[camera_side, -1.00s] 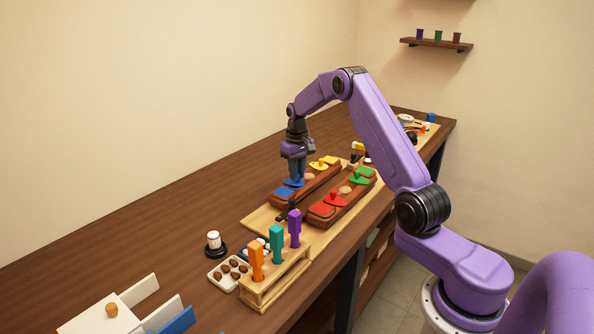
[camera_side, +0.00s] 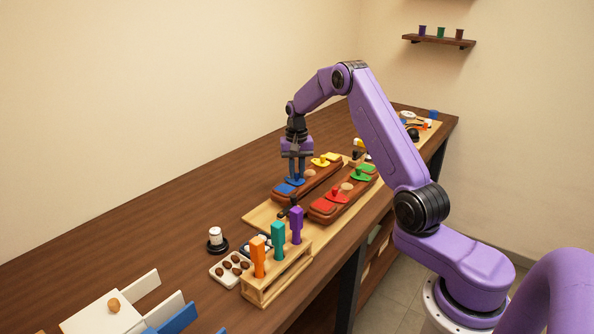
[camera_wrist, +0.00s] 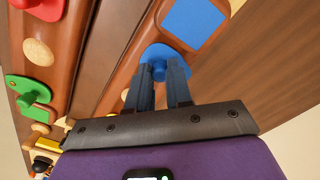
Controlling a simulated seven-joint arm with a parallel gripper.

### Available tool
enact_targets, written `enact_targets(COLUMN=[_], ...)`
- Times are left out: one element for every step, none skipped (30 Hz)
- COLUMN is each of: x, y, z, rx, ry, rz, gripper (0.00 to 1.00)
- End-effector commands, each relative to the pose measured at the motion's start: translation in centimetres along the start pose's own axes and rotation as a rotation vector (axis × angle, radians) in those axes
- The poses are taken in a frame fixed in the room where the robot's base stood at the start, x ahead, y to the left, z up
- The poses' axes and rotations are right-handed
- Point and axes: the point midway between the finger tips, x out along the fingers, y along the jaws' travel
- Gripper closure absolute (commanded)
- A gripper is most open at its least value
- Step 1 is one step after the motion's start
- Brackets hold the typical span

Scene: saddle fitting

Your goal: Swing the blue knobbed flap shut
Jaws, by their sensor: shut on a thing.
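The blue knobbed flap (camera_wrist: 165,52) is a flat rounded plate with a small round knob (camera_wrist: 158,70), on a long reddish-brown wooden block. In the wrist view it lies just beside a blue square pad (camera_wrist: 193,18) set in the block, apart from it or nearly so. In the side view the blue pad (camera_side: 286,189) is at the block's near end, and the flap (camera_side: 298,181) is just beyond it. My gripper (camera_wrist: 161,77) points down at the flap, shut on its knob. The fingers hide part of the knob and flap.
The same block carries a yellow flap (camera_side: 320,162) and yellow pad (camera_side: 333,157). A parallel block holds red (camera_side: 334,195) and green (camera_side: 361,173) flaps. A rack with coloured pegs (camera_side: 278,240) stands in front. The bare table to the left is free.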

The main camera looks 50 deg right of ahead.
Motion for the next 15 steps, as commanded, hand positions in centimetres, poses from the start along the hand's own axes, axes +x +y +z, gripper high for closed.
enact_targets(x=[-0.15, -0.15, -0.15, -0.15, -0.15, -0.15, -0.15, -0.15, -0.15, -0.15, -0.15, -0.13, -0.12, -0.11, -0.10], y=[-0.17, -0.18, -0.18, -0.18, -0.19, -0.19, -0.19, -0.19, -0.20, -0.20, -0.20, -0.19, -0.18, -0.16, -0.15], z=[-0.08, -0.08, -0.08, -0.08, -0.08, -0.08, -0.08, -0.08, -0.08, -0.08, -0.07, -0.06, -0.06, -0.05, -0.04], rx=[0.001, 0.001, 0.001, 0.001, 0.001, 0.001, 0.001, 0.001, 0.001, 0.000, 0.000, 0.000, 0.000, 0.000, 0.000], ry=[0.006, 0.006, 0.006, 0.006, 0.006, 0.006, 0.005, 0.005, 0.005, 0.005, 0.005, 0.005, 0.005, 0.004, 0.004], rz=[-0.003, -0.004, -0.004, -0.004, -0.004, -0.004, -0.004, -0.004, -0.004, -0.004, -0.004, -0.004, -0.003, -0.003, -0.003], gripper=[1.00, 1.00, 1.00, 1.00, 1.00, 1.00, 1.00, 1.00, 1.00, 0.77, 0.67, 0.55, 0.55, 0.55, 0.55])
